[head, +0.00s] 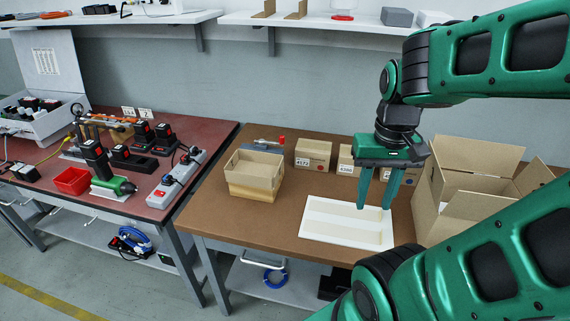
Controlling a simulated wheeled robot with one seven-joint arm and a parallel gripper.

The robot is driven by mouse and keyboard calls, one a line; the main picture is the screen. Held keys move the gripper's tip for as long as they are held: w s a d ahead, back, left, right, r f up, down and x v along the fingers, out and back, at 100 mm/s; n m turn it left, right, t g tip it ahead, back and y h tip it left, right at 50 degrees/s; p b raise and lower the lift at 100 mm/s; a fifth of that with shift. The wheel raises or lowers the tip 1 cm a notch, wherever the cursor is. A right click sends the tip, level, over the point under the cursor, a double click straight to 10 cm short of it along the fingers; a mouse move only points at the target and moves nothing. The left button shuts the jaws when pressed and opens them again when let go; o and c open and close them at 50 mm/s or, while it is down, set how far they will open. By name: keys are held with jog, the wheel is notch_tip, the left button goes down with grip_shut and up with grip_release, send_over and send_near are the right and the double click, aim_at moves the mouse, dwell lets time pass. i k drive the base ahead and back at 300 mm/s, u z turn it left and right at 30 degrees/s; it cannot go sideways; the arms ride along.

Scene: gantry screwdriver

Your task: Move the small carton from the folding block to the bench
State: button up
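The small carton (254,170) is an open-topped tan cardboard box. It appears to rest on a yellowish wooden block, the folding block (250,192), on the left part of the brown bench (225,221). My gripper (376,206) is green and points down, to the right of the carton and over or near the white tray. Its two fingers are apart, with nothing visible between them. The exact height of the fingertips above the bench cannot be told.
A white tray (318,232) lies at the bench front. Two closed labelled boxes (313,154) (346,161) stand behind. A large open carton (452,188) stands right. A red-handled tool (272,145) lies behind the small carton. Bare bench shows left and front. A red-topped tool table (125,205) is left.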

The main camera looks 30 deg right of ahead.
aim_at(252, 162)
jog(key=u, duration=0.45)
jog(key=k, duration=1.25)
jog(key=u, duration=0.8)
jog(key=i, duration=1.7)
jog(key=z, duration=0.75)
jog(key=i, duration=0.5)
jog(key=z, duration=0.3)
